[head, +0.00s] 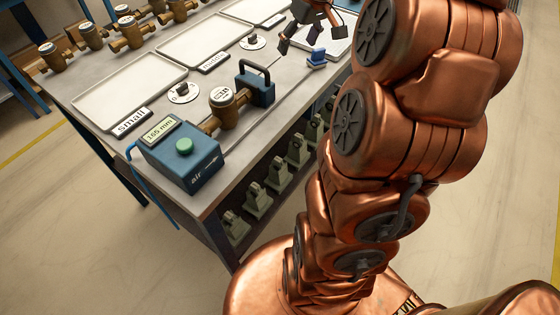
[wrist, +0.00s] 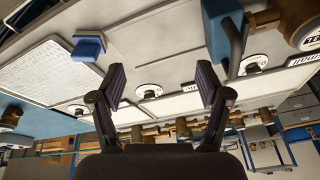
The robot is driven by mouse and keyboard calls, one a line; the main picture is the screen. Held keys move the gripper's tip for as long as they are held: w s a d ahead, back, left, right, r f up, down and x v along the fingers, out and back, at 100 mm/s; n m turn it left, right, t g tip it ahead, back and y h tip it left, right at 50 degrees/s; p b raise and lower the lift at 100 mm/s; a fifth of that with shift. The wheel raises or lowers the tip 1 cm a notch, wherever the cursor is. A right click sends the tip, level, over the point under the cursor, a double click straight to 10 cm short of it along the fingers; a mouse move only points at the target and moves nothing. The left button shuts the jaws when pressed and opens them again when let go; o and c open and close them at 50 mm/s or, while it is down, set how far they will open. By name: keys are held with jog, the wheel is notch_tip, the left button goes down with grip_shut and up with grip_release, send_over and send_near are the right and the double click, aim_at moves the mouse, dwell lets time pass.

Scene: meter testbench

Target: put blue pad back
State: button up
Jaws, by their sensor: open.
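The small blue pad (head: 317,56) lies on the bench top near its front edge, beside a pale textured tray. It also shows in the wrist view (wrist: 88,46), left of the left finger and apart from it. My gripper (head: 303,42) is above the bench close to the pad. In the wrist view my gripper (wrist: 161,72) has its two dark fingers spread wide, with nothing between them.
A blue clamp (head: 260,90) with a black handle stands left of my gripper, beside a brass meter (head: 228,105). A blue air box (head: 180,155) with a green button is at the bench's near end. Trays and round dials (head: 183,92) lie behind. Brass meters stand at the back.

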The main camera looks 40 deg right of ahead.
jog(key=s+a+f+g, duration=0.15)
jog(key=s+a, duration=0.25)
jog(key=a, duration=0.5)
jog(key=s+a+f+g, duration=0.15)
jog(key=s+a, duration=0.25)
jog(key=a, duration=0.4)
jog(key=s+a+f+g, duration=0.1)
jog(key=s+a+f, duration=0.2)
jog(key=s, duration=0.5)
jog(key=s+a+f+g, duration=0.1)
jog(key=s+a+f, duration=0.2)
jog(key=s, duration=0.6)
jog(key=shift+s+a+f+h, duration=0.2)
jog(key=shift+a+f+h, duration=0.15)
jog(key=shift+a, duration=0.8)
